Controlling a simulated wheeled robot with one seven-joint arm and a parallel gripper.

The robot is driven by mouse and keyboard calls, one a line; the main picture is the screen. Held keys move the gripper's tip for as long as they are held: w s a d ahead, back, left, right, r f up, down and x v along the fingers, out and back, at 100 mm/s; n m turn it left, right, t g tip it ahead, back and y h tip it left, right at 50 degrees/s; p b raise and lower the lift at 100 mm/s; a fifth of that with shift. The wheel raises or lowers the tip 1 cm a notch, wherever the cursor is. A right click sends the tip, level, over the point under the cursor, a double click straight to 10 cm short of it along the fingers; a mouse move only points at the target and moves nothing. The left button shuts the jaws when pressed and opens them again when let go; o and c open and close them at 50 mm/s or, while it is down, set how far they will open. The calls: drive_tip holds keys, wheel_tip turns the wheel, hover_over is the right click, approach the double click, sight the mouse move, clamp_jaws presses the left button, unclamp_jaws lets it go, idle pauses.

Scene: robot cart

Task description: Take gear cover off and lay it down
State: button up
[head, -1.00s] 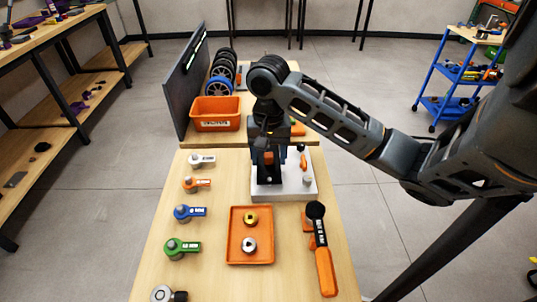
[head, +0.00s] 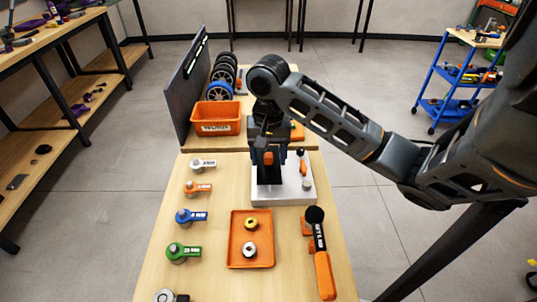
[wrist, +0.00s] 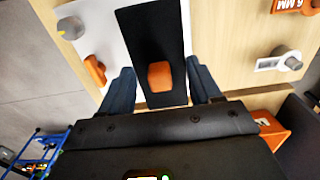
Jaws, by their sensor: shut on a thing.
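The gear cover (wrist: 150,30) is a black piece with an orange grip block (wrist: 160,76) on it. I cannot tell whether the cover touches the plate, and the gears are hidden.
An orange tray (head: 236,260) with two small round parts lies in front. Several coloured tools, including a green one (head: 183,251), line the left. An orange-handled tool (head: 325,275) lies at the right. An orange bin (head: 215,118) and dark panel (head: 185,85) stand behind.

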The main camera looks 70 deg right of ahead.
drive_tip(key=shift+r+p, duration=1.2)
drive_tip(key=shift+r, duration=0.15)
